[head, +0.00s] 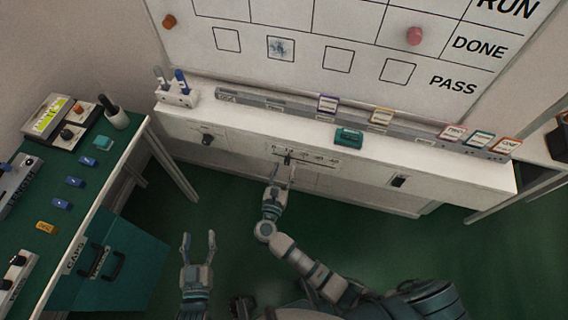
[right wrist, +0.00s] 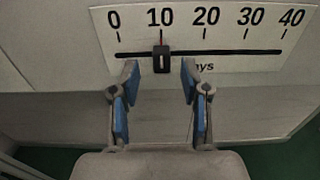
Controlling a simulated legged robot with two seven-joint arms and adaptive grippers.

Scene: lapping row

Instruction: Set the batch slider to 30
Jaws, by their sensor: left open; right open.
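The batch slider has a black knob (right wrist: 161,59) on a dark horizontal track, under a scale (right wrist: 205,30) marked 0, 10, 20, 30, 40. The knob stands at 10. A word ending in "ays" shows below the track, partly hidden by a finger. In the head view the slider panel (head: 318,159) is on the white cabinet front. My right gripper (right wrist: 158,78) is open, its blue-padded fingers on either side of and just below the knob, with nothing between them; I cannot tell whether it touches. My left gripper (head: 198,238) is open and empty, away from the cabinet.
Two black switches sit on the cabinet front, left (head: 207,139) and right (head: 398,181) of the slider. A green table (head: 92,205) with blue blocks stands at left. A ledge of cards (head: 380,118) and a green box (head: 348,136) are above.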

